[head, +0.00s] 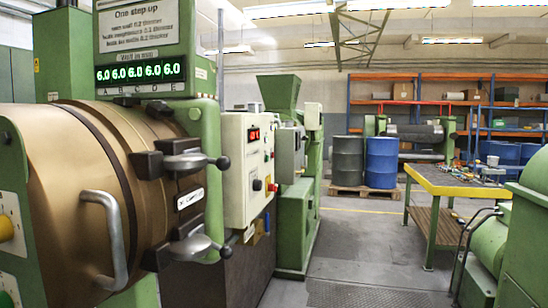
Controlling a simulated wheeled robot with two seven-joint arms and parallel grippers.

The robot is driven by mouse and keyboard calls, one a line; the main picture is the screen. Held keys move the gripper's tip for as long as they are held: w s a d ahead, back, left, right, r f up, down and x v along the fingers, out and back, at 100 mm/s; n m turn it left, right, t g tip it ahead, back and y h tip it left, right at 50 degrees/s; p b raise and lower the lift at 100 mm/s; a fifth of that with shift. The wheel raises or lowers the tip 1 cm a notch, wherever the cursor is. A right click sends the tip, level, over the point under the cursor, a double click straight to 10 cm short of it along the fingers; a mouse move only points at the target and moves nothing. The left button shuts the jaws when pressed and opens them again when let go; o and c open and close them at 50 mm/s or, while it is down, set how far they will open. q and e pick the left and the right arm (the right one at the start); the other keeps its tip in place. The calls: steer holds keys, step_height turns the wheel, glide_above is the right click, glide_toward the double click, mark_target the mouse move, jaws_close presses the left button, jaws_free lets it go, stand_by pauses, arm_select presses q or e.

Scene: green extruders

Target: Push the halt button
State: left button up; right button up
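No button carries a readable "halt" label. A cream control box (248,165) stands left of centre on a green machine. It has a small red display (254,134), a black knob (257,185) and a red button (272,187) at its right edge. At the left edge of the view, a white panel (12,215) carries a yellow round control (5,228). A green round control (5,300) is below it, cut off by the frame. Neither of my grippers is in view.
A large bronze drum (75,180) with a metal handle (110,235) and protruding clamp levers (185,160) fills the near left. Grey floor (350,240) is open between; barrels (382,162) stand behind.

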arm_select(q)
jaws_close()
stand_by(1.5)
